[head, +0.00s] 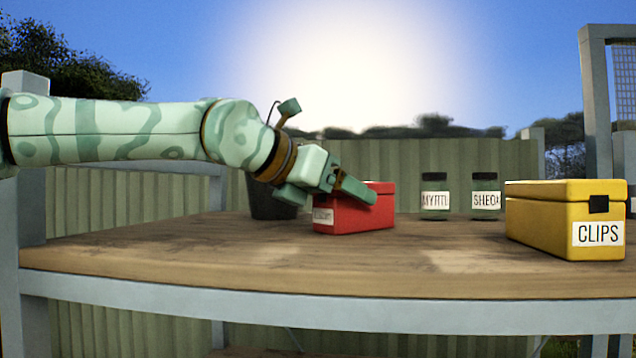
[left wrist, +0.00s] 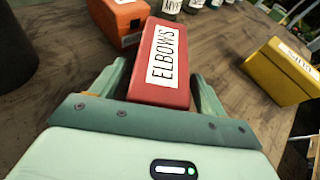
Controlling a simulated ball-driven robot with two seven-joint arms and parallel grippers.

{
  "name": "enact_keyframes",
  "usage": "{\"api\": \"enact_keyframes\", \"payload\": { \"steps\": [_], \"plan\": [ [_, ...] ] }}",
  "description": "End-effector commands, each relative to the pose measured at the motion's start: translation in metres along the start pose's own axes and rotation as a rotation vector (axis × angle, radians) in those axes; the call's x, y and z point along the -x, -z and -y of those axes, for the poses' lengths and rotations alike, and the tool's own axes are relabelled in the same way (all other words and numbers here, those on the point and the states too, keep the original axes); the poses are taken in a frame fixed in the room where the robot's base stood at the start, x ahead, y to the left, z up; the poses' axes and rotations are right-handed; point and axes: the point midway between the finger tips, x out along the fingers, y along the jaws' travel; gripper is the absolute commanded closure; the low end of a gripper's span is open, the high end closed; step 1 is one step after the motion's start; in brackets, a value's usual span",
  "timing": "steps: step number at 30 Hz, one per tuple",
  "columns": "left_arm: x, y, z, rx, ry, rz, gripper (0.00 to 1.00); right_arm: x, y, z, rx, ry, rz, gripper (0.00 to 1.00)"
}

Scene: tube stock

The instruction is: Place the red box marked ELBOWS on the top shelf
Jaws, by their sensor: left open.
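The red box marked ELBOWS (head: 365,216) sits on the wooden shelf board (head: 160,260) near the middle of the head view. My left gripper (head: 328,194) reaches down to it from the left and covers part of its top and label. In the left wrist view the red box (left wrist: 166,60) lies ahead, its near end between the two fingers of my open left gripper (left wrist: 160,72). One finger is on each side of it. Whether the fingers touch it, I cannot tell. My right gripper is not in view.
A dark pot (head: 268,200) stands behind my left gripper. An orange box (left wrist: 120,22) is close beside the red box's far end. Jars marked MYRTL (head: 435,198) and SHEO (head: 486,198) stand behind. A yellow CLIPS box (head: 555,225) is at right. The front board is clear.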

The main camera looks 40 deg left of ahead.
Motion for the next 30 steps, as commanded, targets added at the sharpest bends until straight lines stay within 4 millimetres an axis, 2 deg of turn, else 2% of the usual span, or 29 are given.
{"api": "enact_keyframes", "payload": {
  "steps": [9,15,20,30],
  "plan": [
    [0.070,0.002,-0.001,0.001,-0.001,0.006,0.26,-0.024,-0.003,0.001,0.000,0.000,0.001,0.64],
    [0.103,0.002,0.000,0.001,0.000,0.002,0.26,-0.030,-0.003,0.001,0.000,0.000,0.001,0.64],
    [0.113,0.001,0.000,0.001,0.001,0.000,0.26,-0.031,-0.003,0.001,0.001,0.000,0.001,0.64],
    [0.114,0.001,0.000,0.000,0.001,0.000,0.26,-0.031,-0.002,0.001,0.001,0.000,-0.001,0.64]
  ]
}}
